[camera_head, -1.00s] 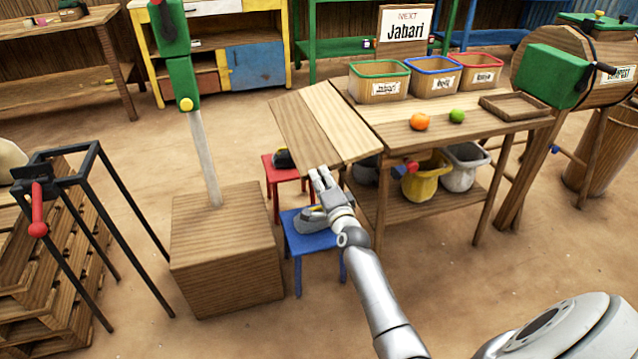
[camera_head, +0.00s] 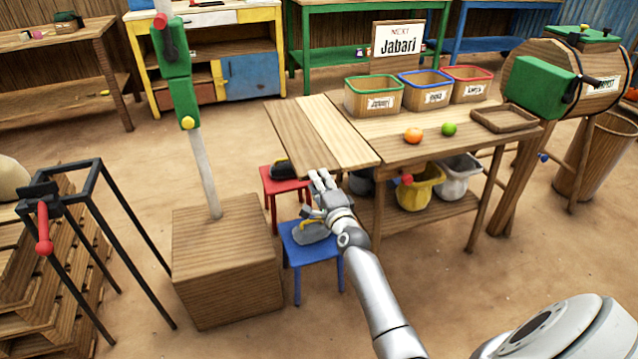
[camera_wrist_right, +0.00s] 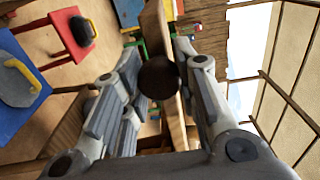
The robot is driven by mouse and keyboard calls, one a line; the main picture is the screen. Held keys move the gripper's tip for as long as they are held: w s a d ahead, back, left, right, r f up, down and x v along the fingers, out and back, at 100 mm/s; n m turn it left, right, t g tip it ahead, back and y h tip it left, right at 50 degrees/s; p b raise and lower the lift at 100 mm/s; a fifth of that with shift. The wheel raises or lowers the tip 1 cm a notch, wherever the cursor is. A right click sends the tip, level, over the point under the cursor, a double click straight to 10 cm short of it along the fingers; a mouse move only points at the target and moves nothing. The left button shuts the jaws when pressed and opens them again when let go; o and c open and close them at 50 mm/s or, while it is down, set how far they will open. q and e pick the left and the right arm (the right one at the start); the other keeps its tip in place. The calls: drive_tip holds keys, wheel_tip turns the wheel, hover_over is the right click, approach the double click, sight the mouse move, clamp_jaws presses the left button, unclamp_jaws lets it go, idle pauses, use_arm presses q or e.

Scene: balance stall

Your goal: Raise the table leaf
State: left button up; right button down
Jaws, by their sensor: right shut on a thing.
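The table leaf (camera_head: 305,130) is the plank panel at the left end of the wooden table (camera_head: 437,145). It lies close to level with the table top. My right gripper (camera_head: 321,181) is at the leaf's near edge. In the right wrist view a dark round knob (camera_wrist_right: 158,77) sits between the fingers of my right gripper (camera_wrist_right: 155,85), against the leaf's wooden edge (camera_wrist_right: 157,30). The fingers are shut on the leaf at this knob. The leaf's underside is hidden in the head view. My left gripper is not in view.
A blue stool (camera_head: 312,253) with a grey object and a red stool (camera_head: 283,183) stand below the leaf. A wooden block (camera_head: 228,265) with a green-topped post is to the left. Bins, an orange fruit (camera_head: 413,135) and a green fruit (camera_head: 449,129) are on the table.

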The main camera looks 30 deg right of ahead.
drive_tip(key=shift+d+r, duration=0.25)
drive_tip(key=shift+r, duration=0.25)
drive_tip(key=c, duration=1.1)
unclamp_jaws()
drive_tip(key=shift+f, duration=0.1)
drive_tip(key=shift+a+f, duration=0.1)
drive_tip(key=shift+f, duration=0.05)
drive_tip(key=shift+s, duration=0.2)
drive_tip(key=v, duration=1.1)
drive_tip(key=shift+s, duration=0.3)
drive_tip(key=shift+a, duration=0.15)
